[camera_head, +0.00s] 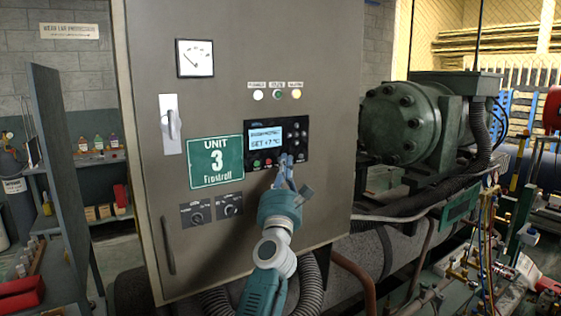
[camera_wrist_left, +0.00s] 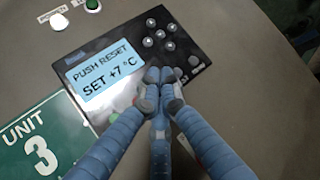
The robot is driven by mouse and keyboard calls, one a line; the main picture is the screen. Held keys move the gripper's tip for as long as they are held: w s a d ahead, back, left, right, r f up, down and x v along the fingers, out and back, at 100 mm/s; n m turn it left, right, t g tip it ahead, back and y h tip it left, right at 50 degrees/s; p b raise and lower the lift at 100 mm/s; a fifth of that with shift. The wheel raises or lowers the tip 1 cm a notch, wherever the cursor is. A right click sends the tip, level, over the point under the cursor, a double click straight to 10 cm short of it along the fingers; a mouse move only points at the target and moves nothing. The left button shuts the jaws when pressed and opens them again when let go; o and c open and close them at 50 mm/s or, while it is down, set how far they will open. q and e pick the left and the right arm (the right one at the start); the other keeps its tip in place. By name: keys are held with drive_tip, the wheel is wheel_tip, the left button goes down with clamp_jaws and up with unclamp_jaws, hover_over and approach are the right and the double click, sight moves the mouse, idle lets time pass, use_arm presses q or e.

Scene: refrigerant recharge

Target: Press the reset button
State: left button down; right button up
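The control panel (camera_head: 293,124) is a black unit on the grey cabinet door; it also shows in the left wrist view (camera_wrist_left: 95,45). Its lit display (camera_wrist_left: 103,80) reads "PUSH RESET" and "SET +7 °C". A green button (camera_head: 256,163) and a red button (camera_head: 268,162) sit below the display. My left gripper (camera_head: 285,158) has its blue fingers drawn together, tips at the panel's lower edge, right of the red button. In the left wrist view the fingertips (camera_wrist_left: 160,78) cover part of the button row. I cannot tell whether they touch a button, and no reset label is readable.
Several dark round keys (camera_wrist_left: 160,34) sit right of the display. A green "UNIT 3" sign (camera_head: 216,162) is left of the panel, with two knobs (camera_head: 212,208) below. Green machinery (camera_head: 408,120) and pipes stand right of the cabinet. The space before the upper door is clear.

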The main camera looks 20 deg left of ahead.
use_arm(q)
drive_tip(key=shift+w+a, duration=0.2)
drive_tip(key=shift+a, duration=0.1)
idle(0.7)
drive_tip(key=shift+d, duration=0.1)
drive_tip(key=shift+s+d, duration=0.5)
drive_tip(key=s+d+p, duration=0.1)
drive_tip(key=d, duration=0.1)
drive_tip(key=s+d+p, duration=0.1)
drive_tip(key=s+d, duration=0.1)
idle(0.5)
idle(0.6)
